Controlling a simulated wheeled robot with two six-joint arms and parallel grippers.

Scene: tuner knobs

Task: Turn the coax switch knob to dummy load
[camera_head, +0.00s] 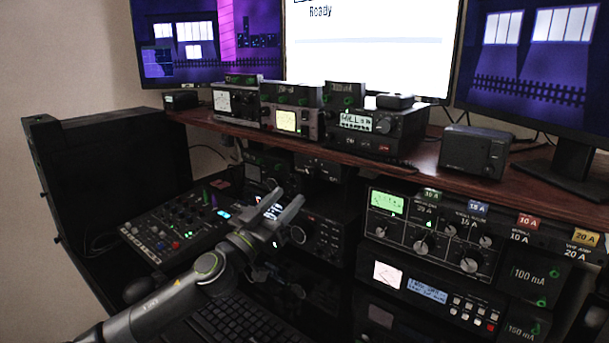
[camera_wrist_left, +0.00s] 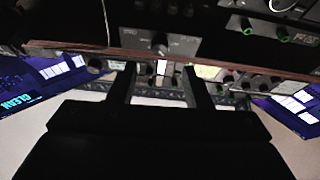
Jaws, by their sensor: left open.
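My left gripper (camera_head: 288,200) reaches in from the lower left in the head view, its two fingers apart and nothing seen between them. In the left wrist view its open fingers (camera_wrist_left: 160,78) point toward a dark box with a pointer knob (camera_wrist_left: 160,45) just past the shelf edge. This knob lies between the finger lines but beyond the tips, with a gap. Small markings beside it are too blurred to read, so I cannot confirm that it is the coax switch knob or read its setting. In the head view the gripper partly covers the dark units behind it. My right gripper is out of view.
A wooden shelf (camera_head: 425,158) with several radios runs above the gripper. A mixer (camera_head: 175,225) lies to the left and a keyboard (camera_head: 235,320) below. A tuner panel (camera_head: 430,235) with several knobs stands to the right. Monitors stand behind.

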